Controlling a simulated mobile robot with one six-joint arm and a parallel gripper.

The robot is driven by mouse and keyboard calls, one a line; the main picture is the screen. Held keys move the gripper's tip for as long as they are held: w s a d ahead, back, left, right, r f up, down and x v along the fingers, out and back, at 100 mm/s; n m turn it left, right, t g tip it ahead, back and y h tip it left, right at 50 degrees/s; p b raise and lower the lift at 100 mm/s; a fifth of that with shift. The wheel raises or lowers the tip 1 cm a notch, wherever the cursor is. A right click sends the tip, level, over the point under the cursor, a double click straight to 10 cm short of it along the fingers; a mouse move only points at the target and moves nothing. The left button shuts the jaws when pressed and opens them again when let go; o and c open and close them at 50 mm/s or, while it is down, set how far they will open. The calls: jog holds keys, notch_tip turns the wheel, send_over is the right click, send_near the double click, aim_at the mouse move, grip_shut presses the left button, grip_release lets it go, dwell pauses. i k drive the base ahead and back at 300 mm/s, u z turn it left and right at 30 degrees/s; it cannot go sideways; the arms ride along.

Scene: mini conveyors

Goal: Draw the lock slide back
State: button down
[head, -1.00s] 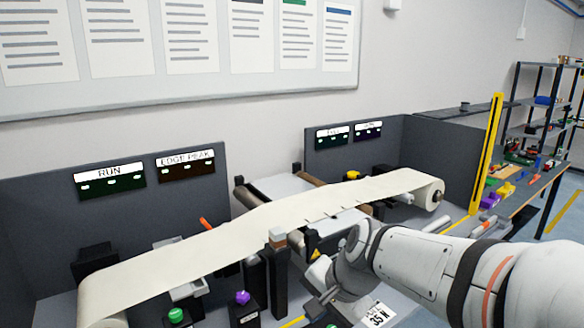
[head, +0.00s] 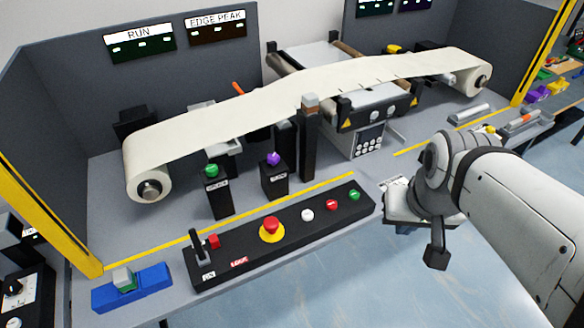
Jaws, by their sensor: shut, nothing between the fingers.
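A black control console (head: 330,207) lies along the front of the bench. Near its left end stand a dark upright lever (head: 198,247) and a small red block (head: 213,241). A red label reading LOCK (head: 239,263) is just below and right of them. I cannot tell for certain which of these parts is the lock slide.
The console also has a red mushroom button (head: 271,228) on yellow and several small buttons. A cream web roll (head: 150,188) runs over rollers behind. A black post (head: 309,145) and two button pedestals stand between. A blue block (head: 132,288) sits at the left, near a yellow post.

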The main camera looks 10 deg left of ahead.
aim_at(214, 240)
jog(key=u, duration=1.55)
